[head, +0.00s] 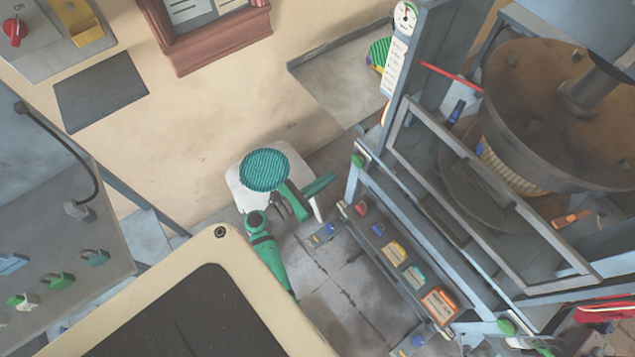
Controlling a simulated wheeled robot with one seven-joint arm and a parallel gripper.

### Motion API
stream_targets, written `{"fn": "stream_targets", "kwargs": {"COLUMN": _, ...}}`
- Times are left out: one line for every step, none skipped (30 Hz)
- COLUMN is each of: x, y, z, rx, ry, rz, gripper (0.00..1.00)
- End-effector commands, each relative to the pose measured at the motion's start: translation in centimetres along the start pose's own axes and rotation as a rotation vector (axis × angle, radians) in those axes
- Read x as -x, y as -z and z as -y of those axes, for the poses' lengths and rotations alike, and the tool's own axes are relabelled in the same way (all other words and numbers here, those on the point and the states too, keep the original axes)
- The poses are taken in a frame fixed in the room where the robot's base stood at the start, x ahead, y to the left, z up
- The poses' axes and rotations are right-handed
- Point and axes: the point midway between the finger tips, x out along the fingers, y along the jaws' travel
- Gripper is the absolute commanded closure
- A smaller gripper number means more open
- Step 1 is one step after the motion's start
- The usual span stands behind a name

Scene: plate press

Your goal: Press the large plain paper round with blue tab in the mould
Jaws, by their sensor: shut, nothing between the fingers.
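The press stands at the right. Its wide brown upper platen (540,85) hangs over a dark round lower mould (462,190). Between them a cream, ribbed edge (512,170) shows, with a bit of blue at its left end; it may be the paper round, mostly hidden by the platen. A grey guard frame (440,152) slants across the press front. My gripper (292,211) is at the end of my green arm, in front of a white stool, left of the press and apart from it. It looks shut and empty; its fingertips are small and partly hidden.
A teal striped disc (265,170) shows over the white stool (238,190). A control panel with coloured labels (393,253) runs along the press front. A gauge (405,16) tops the left post. A striped multicoloured item (379,54) lies behind it.

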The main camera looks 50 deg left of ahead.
Motion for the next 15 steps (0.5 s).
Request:
{"fn": "stream_targets", "kwargs": {"x": -1.0, "y": 0.0, "z": 0.1, "rx": 0.0, "ry": 0.003, "rz": 0.0, "gripper": 1.0}}
{"fn": "stream_targets", "kwargs": {"x": -1.6, "y": 0.0, "z": 0.1, "rx": 0.0, "ry": 0.002, "rz": 0.0, "gripper": 1.0}}
{"fn": "stream_targets", "kwargs": {"x": -2.3, "y": 0.0, "z": 0.1, "rx": 0.0, "ry": 0.002, "rz": 0.0, "gripper": 1.0}}
{"fn": "stream_targets", "kwargs": {"x": -2.9, "y": 0.0, "z": 0.0, "rx": 0.0, "ry": 0.002, "rz": 0.0, "gripper": 1.0}}
{"fn": "stream_targets", "kwargs": {"x": -3.4, "y": 0.0, "z": 0.0, "rx": 0.0, "ry": 0.001, "rz": 0.0, "gripper": 1.0}}
{"fn": "stream_targets", "kwargs": {"x": -4.1, "y": 0.0, "z": 0.0, "rx": -0.001, "ry": 0.002, "rz": 0.0, "gripper": 1.0}}
{"fn": "stream_targets", "kwargs": {"x": -4.5, "y": 0.0, "z": 0.0, "rx": 0.0, "ry": 0.001, "rz": 0.0, "gripper": 1.0}}
{"fn": "stream_targets", "kwargs": {"x": -5.0, "y": 0.0, "z": 0.0, "rx": 0.0, "ry": 0.001, "rz": 0.0, "gripper": 1.0}}
{"fn": "stream_targets", "kwargs": {"x": -5.5, "y": 0.0, "z": 0.0, "rx": 0.0, "ry": 0.0, "rz": -0.001, "gripper": 1.0}}
{"fn": "stream_targets", "kwargs": {"x": -5.9, "y": 0.1, "z": 0.0, "rx": 0.001, "ry": -0.001, "rz": -0.001, "gripper": 1.0}}
{"fn": "stream_targets", "kwargs": {"x": -6.2, "y": 0.0, "z": 0.0, "rx": 0.001, "ry": 0.0, "rz": -0.001, "gripper": 1.0}}
{"fn": "stream_targets", "kwargs": {"x": -6.6, "y": 0.0, "z": 0.0, "rx": 0.0, "ry": 0.0, "rz": -0.001, "gripper": 1.0}}
{"fn": "stream_targets", "kwargs": {"x": -6.9, "y": 0.0, "z": -0.1, "rx": 0.0, "ry": -0.001, "rz": -0.001, "gripper": 1.0}}
{"fn": "stream_targets", "kwargs": {"x": -7.1, "y": 0.0, "z": -0.1, "rx": 0.0, "ry": -0.002, "rz": -0.001, "gripper": 1.0}}
{"fn": "stream_targets", "kwargs": {"x": -7.3, "y": 0.0, "z": -0.1, "rx": 0.0, "ry": -0.001, "rz": -0.001, "gripper": 1.0}}
